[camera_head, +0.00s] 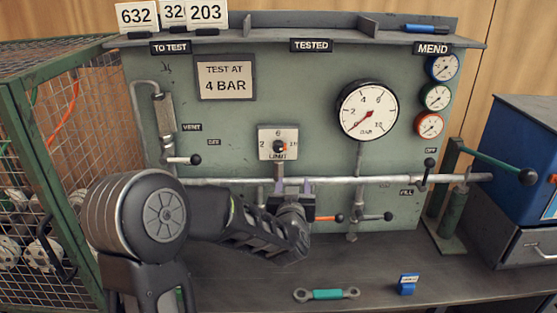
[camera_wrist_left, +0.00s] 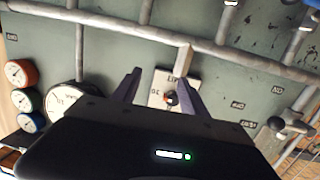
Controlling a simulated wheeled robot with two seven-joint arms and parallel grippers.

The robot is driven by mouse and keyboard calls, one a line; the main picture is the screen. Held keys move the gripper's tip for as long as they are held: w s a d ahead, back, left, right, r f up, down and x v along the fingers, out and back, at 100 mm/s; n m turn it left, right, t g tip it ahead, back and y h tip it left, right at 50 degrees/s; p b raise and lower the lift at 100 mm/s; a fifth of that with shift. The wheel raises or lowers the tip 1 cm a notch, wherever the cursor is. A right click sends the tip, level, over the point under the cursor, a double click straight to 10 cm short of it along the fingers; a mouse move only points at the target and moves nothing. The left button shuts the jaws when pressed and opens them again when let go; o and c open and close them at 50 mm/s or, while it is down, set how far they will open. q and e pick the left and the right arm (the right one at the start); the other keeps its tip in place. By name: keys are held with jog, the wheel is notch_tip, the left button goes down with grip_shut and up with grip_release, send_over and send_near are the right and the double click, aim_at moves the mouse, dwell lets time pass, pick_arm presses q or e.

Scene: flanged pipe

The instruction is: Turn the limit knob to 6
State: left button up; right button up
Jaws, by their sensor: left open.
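The limit knob (camera_head: 279,147) is a small dark knob with an orange mark, on a pale square plate (camera_head: 264,152) marked 2, 6, 10 and LIMIT. In the head view its orange mark points to the right, toward the 10 side. My left gripper (camera_head: 293,186) is just below the plate, fingers pointing up toward it. In the left wrist view the open fingers (camera_wrist_left: 158,88) stand on either side of the knob (camera_wrist_left: 171,98), apart from it as far as I can tell. My right gripper is not in view.
A horizontal pipe (camera_head: 350,181) crosses the panel beneath the plate. A large gauge (camera_head: 367,110) is at the right. Levers with orange (camera_head: 328,218) and black (camera_head: 375,216) parts sit below. A teal-handled wrench (camera_head: 327,295) lies on the bench.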

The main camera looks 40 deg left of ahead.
aim_at(278, 151)
pick_arm(q)
jog(key=s+a+r+n+y, duration=0.1)
jog(key=a+r+y, duration=0.1)
jog(key=r, duration=0.3)
jog(key=shift+s+a+r, duration=0.2)
jog(key=shift+a+r, duration=0.05)
jog(key=shift+a, duration=0.55)
jog(key=p+x, duration=0.1)
jog(key=x, duration=0.7)
jog(key=shift+d, duration=0.1)
jog(key=shift+s, duration=0.1)
grip_shut()
